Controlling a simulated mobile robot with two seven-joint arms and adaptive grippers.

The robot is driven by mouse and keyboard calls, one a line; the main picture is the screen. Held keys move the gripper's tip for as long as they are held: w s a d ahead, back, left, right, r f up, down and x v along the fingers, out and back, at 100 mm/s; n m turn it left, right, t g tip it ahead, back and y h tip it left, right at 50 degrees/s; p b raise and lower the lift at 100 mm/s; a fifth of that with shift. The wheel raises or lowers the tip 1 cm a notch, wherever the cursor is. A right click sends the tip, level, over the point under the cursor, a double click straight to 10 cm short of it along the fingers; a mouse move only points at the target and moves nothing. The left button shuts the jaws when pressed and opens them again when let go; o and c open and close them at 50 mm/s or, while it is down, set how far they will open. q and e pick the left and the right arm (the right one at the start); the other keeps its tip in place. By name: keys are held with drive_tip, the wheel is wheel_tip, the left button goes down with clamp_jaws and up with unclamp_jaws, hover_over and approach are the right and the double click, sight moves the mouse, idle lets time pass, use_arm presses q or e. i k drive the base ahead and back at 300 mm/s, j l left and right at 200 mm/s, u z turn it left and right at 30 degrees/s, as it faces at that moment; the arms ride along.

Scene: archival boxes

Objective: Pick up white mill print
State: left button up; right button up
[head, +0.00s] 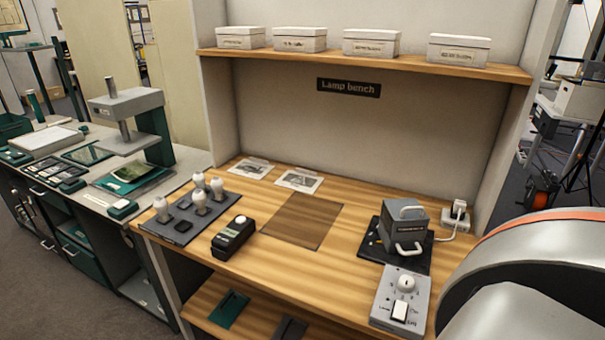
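Two white-bordered prints with grey pictures lie flat at the back of the wooden lamp bench. One print (249,168) is at the left, and the other print (299,180) is just right of it and slightly nearer. Small labels or markings show by them. The pictures are too small to tell which one shows a mill. Both prints are uncovered. Neither of my grippers is in view; a large silver and orange part, apparently mine, fills the bottom right corner.
A brown mat (302,220) lies mid-bench. A grey lamp box (402,232) and switch box (400,300) stand right. Several white boxes line the shelf (350,60) above.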

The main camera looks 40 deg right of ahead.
sight(253, 168)
drive_tip(key=i+j+z, duration=0.15)
drive_tip(key=z, duration=0.2)
drive_tip(key=i+j+z, duration=0.2)
drive_tip(key=z, duration=0.15)
drive_tip(key=i+j+z, duration=0.15)
drive_tip(key=j+z, duration=0.2)
drive_tip(key=i+j+z, duration=0.1)
drive_tip(key=j+z, duration=0.2)
drive_tip(key=i+j+z, duration=0.1)
drive_tip(key=j+z, duration=0.2)
drive_tip(key=j, duration=0.15)
